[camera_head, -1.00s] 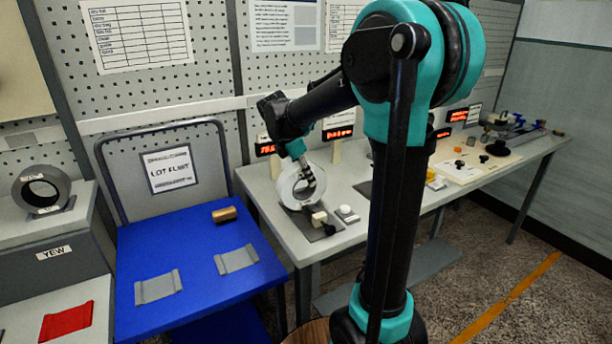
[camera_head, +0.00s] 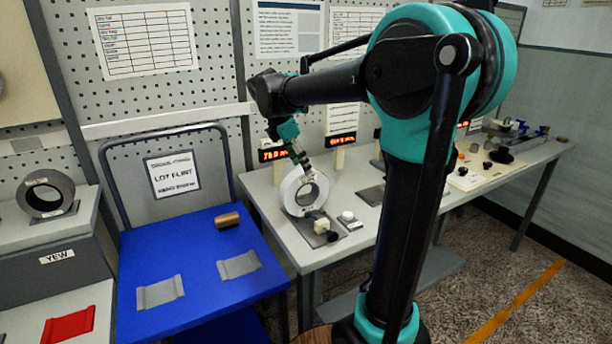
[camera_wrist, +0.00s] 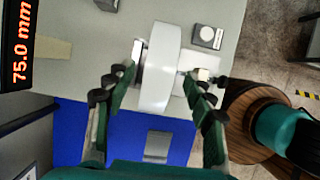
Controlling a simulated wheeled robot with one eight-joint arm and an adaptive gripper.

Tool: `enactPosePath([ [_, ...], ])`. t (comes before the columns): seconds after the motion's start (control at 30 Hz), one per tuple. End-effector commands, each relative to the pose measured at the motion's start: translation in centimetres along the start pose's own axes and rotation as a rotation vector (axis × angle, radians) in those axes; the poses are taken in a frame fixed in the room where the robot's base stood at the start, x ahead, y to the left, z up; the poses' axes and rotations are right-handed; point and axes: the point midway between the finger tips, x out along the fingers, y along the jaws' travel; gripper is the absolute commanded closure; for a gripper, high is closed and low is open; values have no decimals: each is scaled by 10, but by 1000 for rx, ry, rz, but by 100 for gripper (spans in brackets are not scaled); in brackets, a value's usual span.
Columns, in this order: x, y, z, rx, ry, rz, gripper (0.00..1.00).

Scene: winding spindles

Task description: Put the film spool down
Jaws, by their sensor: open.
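The film spool, a white ring (camera_head: 289,193), stands upright on its edge on a grey plate at the near left end of the long bench (camera_head: 276,236). In the wrist view the spool (camera_wrist: 161,68) shows edge-on, ahead of and between my fingers. My gripper (camera_head: 306,166) is at the top of the spool in the head view. In the wrist view my gripper (camera_wrist: 160,78) has its green fingers wide apart, with a gap on either side of the spool. The spool's underside contact is hard to make out.
A small cream block on a dark fitting (camera_head: 321,225) and a button box (camera_head: 348,219) sit close beside the spool. A red number display (camera_head: 273,154) stands behind. The blue cart (camera_head: 200,285) at left bears a brown roll (camera_head: 227,220) and two grey cradles.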

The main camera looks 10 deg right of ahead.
Motion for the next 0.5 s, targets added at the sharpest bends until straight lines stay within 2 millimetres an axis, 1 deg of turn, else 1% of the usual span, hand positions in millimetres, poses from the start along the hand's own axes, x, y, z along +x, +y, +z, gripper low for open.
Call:
enactPosePath([
  [0.03, -10, 0, 0, -2, 0, 0, 46],
  [0.1, -21, 0, 0, -1, 0, 0, 46],
  [0.2, -33, 0, 0, 0, 0, 0, 46],
  [0.33, -40, 0, 0, 0, 0, -1, 46],
  [0.5, -42, 0, 0, 0, 0, -1, 46],
])
